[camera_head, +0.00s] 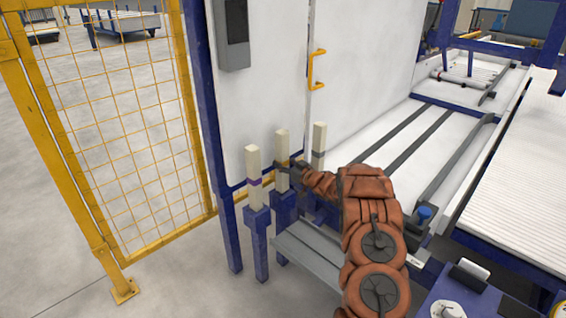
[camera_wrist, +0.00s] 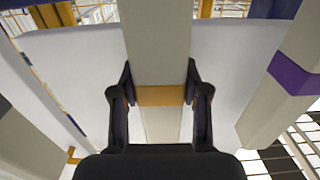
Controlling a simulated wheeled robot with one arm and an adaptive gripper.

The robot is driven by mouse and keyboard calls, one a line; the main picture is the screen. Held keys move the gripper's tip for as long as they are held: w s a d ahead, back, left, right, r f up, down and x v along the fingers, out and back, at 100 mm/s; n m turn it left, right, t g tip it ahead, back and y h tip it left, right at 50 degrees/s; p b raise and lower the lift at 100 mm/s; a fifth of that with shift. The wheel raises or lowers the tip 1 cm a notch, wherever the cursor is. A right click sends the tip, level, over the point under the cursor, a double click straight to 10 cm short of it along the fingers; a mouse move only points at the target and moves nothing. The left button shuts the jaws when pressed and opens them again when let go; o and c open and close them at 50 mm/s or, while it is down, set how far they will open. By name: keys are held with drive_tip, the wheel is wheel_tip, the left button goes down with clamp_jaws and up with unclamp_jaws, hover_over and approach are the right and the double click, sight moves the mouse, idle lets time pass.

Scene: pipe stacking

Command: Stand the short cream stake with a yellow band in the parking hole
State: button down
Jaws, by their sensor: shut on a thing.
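The cream stake with a yellow band (camera_head: 282,146) is upright, the middle one of three cream stakes in the head view. Its lower end meets the top of a blue post (camera_head: 284,200); I cannot tell how deep it sits. My gripper (camera_head: 287,165) reaches it from the right at about band height. In the wrist view, my gripper (camera_wrist: 160,92) is shut on the stake (camera_wrist: 158,40), with a finger on each side of its yellow band (camera_wrist: 160,96). I cannot tell which opening is the parking hole.
A purple-banded cream stake (camera_head: 253,165) stands in a blue post on the left. Another cream stake (camera_head: 319,138) stands close on the right. A white panel (camera_head: 265,90) is behind them, and a yellow mesh fence (camera_head: 140,130) is at left.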

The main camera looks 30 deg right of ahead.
drive_tip(key=shift+f, duration=0.15)
drive_tip(key=shift+c, duration=2.4)
unclamp_jaws()
drive_tip(key=v, duration=1.2)
